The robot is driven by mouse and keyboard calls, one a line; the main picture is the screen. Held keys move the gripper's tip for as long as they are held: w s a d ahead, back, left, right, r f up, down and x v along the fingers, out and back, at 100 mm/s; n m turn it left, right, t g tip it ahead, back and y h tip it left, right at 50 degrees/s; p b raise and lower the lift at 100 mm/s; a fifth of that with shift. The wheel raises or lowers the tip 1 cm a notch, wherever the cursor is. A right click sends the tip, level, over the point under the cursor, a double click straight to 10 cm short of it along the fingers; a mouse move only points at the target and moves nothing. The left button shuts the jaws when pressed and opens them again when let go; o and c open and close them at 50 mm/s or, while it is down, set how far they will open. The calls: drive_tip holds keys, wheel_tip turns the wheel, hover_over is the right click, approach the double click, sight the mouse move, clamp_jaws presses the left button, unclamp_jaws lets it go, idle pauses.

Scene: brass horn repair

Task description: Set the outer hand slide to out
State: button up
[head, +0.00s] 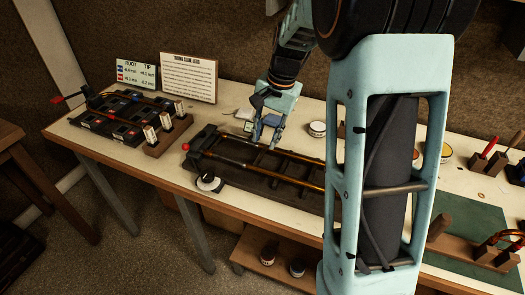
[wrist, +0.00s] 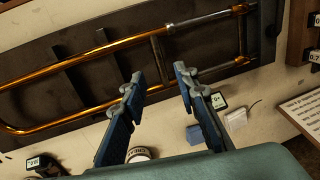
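The outer hand slide (head: 304,180) is a pair of long brass tubes lying in a dark bed (head: 268,180) on the bench. In the wrist view the slide (wrist: 105,49) shows two parallel tubes, a cross brace (wrist: 158,55) and a curved bow at the left edge. My column hides the slide's right end in the head view. My gripper (head: 265,138) hangs over the bed's back side. In the wrist view my gripper (wrist: 160,76) is open, its blue-padded fingers apart with nothing between them. It appears apart from the brace.
A rack of small blocks (head: 167,132), a dark tray (head: 125,117) and two signs (head: 188,78) stand at the left. A round tin (head: 317,129) is behind the bed. A white-topped jar (head: 208,183) is in front.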

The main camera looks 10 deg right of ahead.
sight(260, 156)
drive_tip(key=f, duration=0.4)
drive_tip(key=a+f, duration=0.1)
drive_tip(key=f, duration=0.1)
drive_tip(key=shift+w+f, duration=0.15)
drive_tip(key=shift+w, duration=0.2)
drive_tip(key=shift+c, duration=0.2)
clamp_jaws()
